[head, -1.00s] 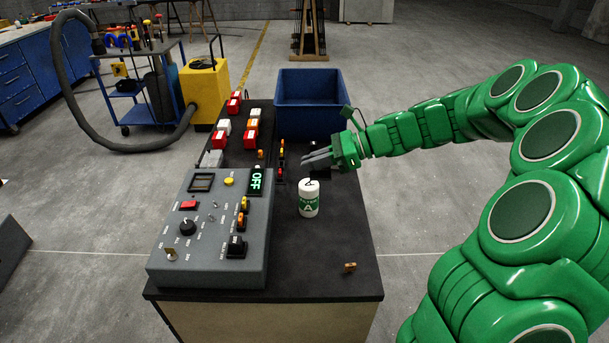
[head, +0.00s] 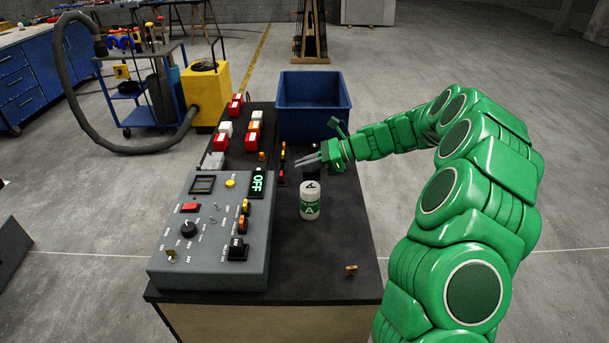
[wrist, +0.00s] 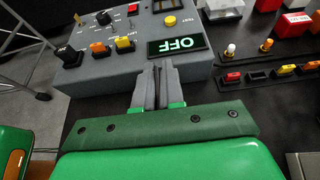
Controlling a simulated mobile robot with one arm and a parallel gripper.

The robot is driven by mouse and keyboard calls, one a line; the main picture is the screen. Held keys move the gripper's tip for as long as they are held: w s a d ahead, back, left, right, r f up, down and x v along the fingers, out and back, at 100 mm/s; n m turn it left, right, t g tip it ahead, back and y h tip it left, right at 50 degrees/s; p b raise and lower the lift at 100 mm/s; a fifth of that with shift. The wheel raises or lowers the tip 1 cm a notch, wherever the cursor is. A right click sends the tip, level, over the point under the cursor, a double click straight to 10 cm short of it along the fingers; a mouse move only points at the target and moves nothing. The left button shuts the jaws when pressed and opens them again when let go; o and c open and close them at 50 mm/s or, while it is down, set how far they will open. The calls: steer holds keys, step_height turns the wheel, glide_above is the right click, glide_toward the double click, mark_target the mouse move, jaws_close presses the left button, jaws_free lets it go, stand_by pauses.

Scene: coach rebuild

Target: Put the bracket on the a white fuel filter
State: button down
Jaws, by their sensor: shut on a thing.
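The white fuel filter (head: 310,204) is a small white canister with a green band and a letter A. It stands upright on the dark tabletop, right of the grey console. My gripper (head: 299,163) is above the table, behind the filter in the head view and apart from it. In the wrist view my gripper (wrist: 164,72) has its fingers nearly together, shut on a thin dark piece, mostly hidden between them. I cannot tell whether this is the bracket. A small orange-brown piece (head: 351,270) lies near the table's front right; its kind is unclear.
The grey console (head: 215,235) with knobs, switches and an OFF display (head: 257,184) fills the table's left front. Red and white blocks (head: 251,139) stand behind it. A blue bin (head: 313,122) is at the back.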

mark_target(305, 175)
steer(key=shift+w+a+f, duration=0.1)
steer(key=shift+w+f, duration=0.35)
steer(key=shift+f, duration=1.7)
steer(key=c, duration=1.2)
jaws_free()
steer(key=shift+f, duration=0.1)
steer(key=shift+c, duration=0.2)
